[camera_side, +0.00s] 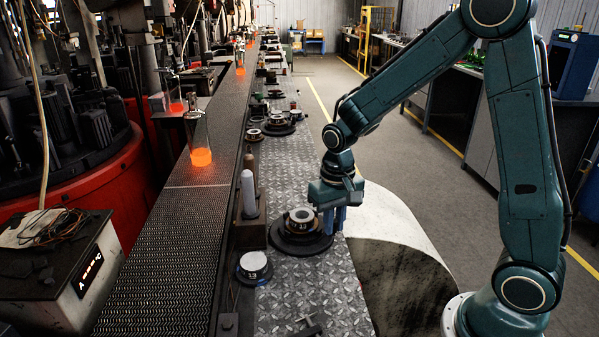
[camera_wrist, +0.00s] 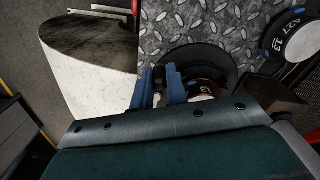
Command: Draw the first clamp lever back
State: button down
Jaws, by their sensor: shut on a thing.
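A round mould (camera_side: 300,219) marked 13 sits on a black disc (camera_side: 288,247) on the metal plate. The mould also shows in the wrist view (camera_wrist: 204,89), partly covered by my gripper. My gripper (camera_side: 332,220) points down at the right edge of this mould and disc. In the wrist view its blue fingers (camera_wrist: 159,90) stand close together, beside the mould, with a dark narrow part between them. That part is mostly hidden; it appears to be the clamp lever, and my gripper is shut on it.
A second mould (camera_side: 253,264) marked 13 stands nearer the camera, on the left. A conveyor (camera_side: 165,260) carries glowing bottles (camera_side: 200,157) along the left. More moulds (camera_side: 277,121) lie farther back. A pale drum (camera_side: 385,215) is right of the plate (camera_side: 320,285).

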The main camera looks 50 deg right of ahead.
dwell(0.4)
jog(key=c, duration=1.4)
grip_release()
notch_tip(320, 180, up, 14)
jog(key=shift+f, duration=0.1)
jog(key=shift+s+a+r+n+t, duration=0.5)
jog(key=shift+s+n+t, duration=0.35)
jog(key=shift+s, duration=2.1)
jog(key=shift+s+a+r+n+t, duration=0.25)
jog(key=shift+s+r+n+t, duration=0.6)
jog(key=shift+s, duration=2.05)
jog(key=shift+s+a+r+n+t, duration=0.5)
jog(key=shift+s+t, duration=0.6)
jog(key=shift+s, duration=1.85)
